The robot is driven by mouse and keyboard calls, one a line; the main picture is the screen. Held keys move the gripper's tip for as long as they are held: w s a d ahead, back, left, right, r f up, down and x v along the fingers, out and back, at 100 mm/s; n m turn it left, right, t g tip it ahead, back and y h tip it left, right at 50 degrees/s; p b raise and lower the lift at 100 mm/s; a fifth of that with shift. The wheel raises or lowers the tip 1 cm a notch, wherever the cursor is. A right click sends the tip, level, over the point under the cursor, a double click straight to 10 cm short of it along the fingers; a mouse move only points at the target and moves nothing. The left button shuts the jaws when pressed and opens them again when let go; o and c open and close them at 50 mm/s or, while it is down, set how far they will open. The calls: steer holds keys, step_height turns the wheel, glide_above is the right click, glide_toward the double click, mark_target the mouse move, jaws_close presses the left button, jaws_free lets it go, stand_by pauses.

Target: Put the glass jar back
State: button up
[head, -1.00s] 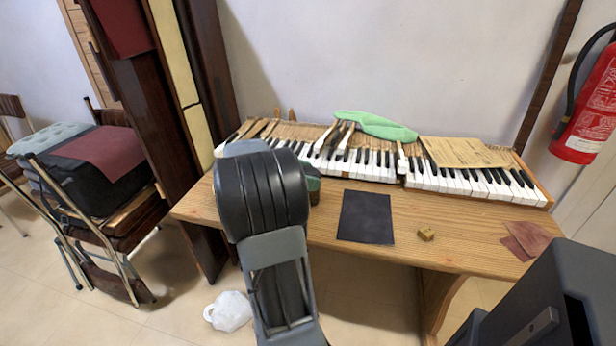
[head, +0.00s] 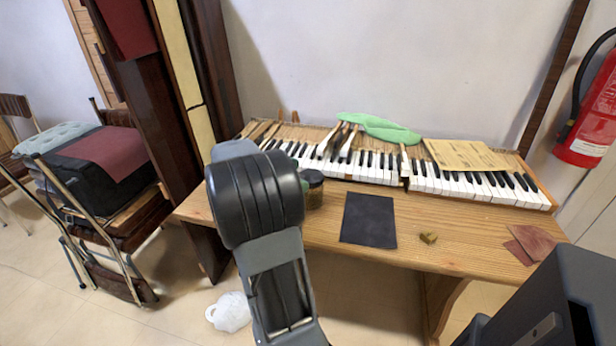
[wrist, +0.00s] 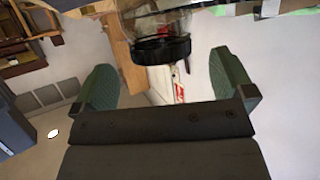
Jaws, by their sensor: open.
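The glass jar (head: 314,196) with a dark lid stands on the wooden desk, just right of my arm's black wrist, which partly covers it. In the wrist view the jar (wrist: 150,18) shows at the top edge, its black lid toward my gripper and its far part cut off. My gripper (wrist: 162,62) is open, with a green-padded finger to each side below the lid. The jar appears in front of the fingers, and I see no grip on it.
Piano keys (head: 455,184) run along the back of the desk (head: 290,225), with a green cloth (head: 380,128) and a paper sheet (head: 465,153) on top. A black square (head: 368,219), a small yellowish block (head: 428,238) and brown-red pieces (head: 535,243) lie in front.

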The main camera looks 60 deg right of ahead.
steer(key=v, duration=0.7)
steer(key=s+a+f+n+t+y, duration=0.1)
steer(key=a+f+n+t+y, duration=0.2)
steer(key=a+n, duration=0.6)
steer(key=s+a+f+n+t+y, duration=0.2)
steer(key=a+n+t, duration=0.3)
steer(key=a+n, duration=0.3)
steer(key=s+a+f+n+t+y, duration=0.1)
steer(key=a+f+n+t+y, duration=0.3)
steer(key=a+n, duration=0.5)
steer(key=a, duration=0.4)
steer(key=shift+s+f+n, duration=0.25)
steer(key=shift+f+n, duration=0.05)
steer(key=shift+f, duration=0.05)
steer(key=shift+a, duration=0.1)
step_height(320, 180, up, 21)
steer(key=t+p, duration=0.1)
steer(key=p, duration=1.9)
steer(key=shift+s+a+f+y, duration=0.15)
steer(key=shift+a+f+y, duration=0.05)
steer(key=shift+a+y, duration=0.1)
